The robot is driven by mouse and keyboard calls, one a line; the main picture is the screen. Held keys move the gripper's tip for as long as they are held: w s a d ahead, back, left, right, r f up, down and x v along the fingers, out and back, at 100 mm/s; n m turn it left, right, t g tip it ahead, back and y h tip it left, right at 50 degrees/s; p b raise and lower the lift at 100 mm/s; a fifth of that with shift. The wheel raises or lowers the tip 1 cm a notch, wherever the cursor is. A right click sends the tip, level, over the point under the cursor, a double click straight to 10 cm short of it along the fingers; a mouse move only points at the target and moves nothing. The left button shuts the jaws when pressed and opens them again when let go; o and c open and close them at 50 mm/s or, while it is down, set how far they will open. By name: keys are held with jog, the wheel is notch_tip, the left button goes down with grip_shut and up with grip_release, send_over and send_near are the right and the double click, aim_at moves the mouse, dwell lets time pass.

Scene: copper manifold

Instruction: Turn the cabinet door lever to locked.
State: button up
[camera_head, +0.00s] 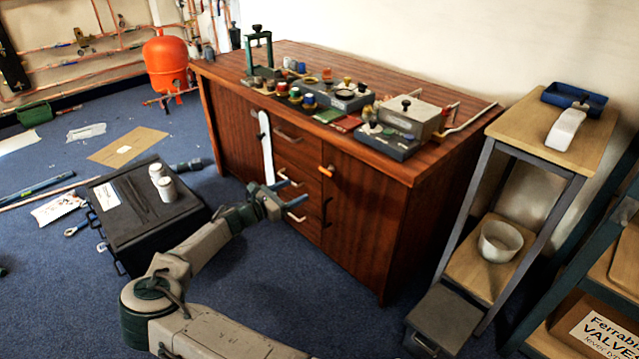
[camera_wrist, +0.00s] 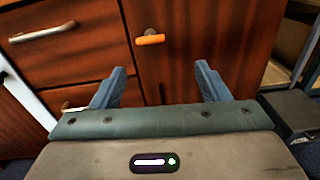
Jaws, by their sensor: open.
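The cabinet (camera_head: 380,210) is dark reddish wood, with drawers in the middle and a door at the right. The door lever (camera_head: 326,171) is orange and lies about level near the door's upper left edge. My gripper (camera_head: 294,192) is in front of the drawers, lower and to the left of the lever. In the wrist view my gripper (camera_wrist: 158,82) has its two blue fingers wide apart with nothing between them, not touching the lever.
A dark door handle (camera_head: 327,212) hangs below the lever. Pale drawer handles (camera_head: 288,136) stick out beside it. A white strip-like object (camera_head: 266,145) leans on the cabinet front. A black case (camera_head: 140,210) lies left of my arm; a grey box (camera_head: 443,318) stands at the right.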

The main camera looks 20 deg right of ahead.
aim_at(324, 172)
jog(key=shift+n+t, duration=0.4)
jog(key=shift+n, duration=0.1)
jog(key=b+x, duration=0.1)
jog(key=x, duration=0.3)
jog(key=b+x, duration=0.1)
jog(key=x, duration=0.3)
jog(key=w+b+x, duration=0.1)
jog(key=b+x, duration=0.1)
jog(key=x, duration=0.3)
jog(key=shift+a+f, duration=0.15)
jog(key=shift+f, duration=0.1)
jog(key=c, duration=1)
